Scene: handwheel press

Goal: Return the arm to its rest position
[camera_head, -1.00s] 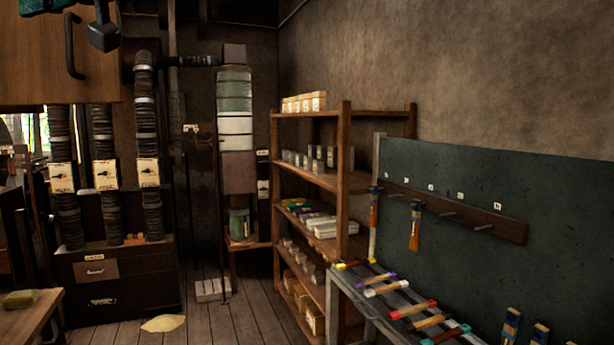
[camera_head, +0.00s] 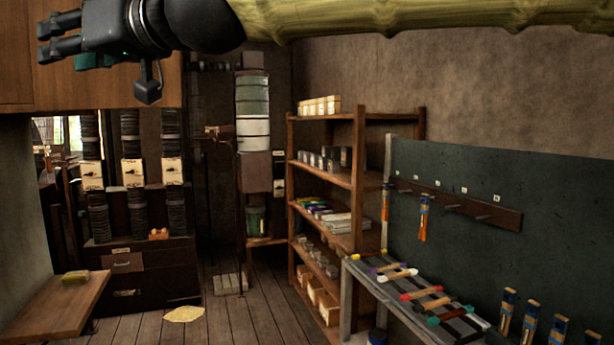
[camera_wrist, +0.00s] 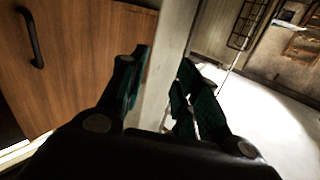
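My gripper (camera_head: 45,40) is at the upper left of the head view, its fingers pointing left. My arm stretches from it to the right along the top edge. In the wrist view my gripper (camera_wrist: 163,75) has its two dark fingers with green pads spread apart, with nothing between them. Behind it is a wooden cabinet (camera_head: 20,70) with a plain brown front. The cabinet also shows at the left of the wrist view (camera_wrist: 85,60), with a black handle.
A wooden shelf unit (camera_head: 357,190) with boxes stands at the middle right. A rack table (camera_head: 350,310) holds several colored-ended rods below a dark board (camera_head: 460,180). A low wooden bench (camera_head: 55,310) with a yellowish block (camera_head: 75,278) is at left. Floor (camera_head: 215,325) between is mostly clear.

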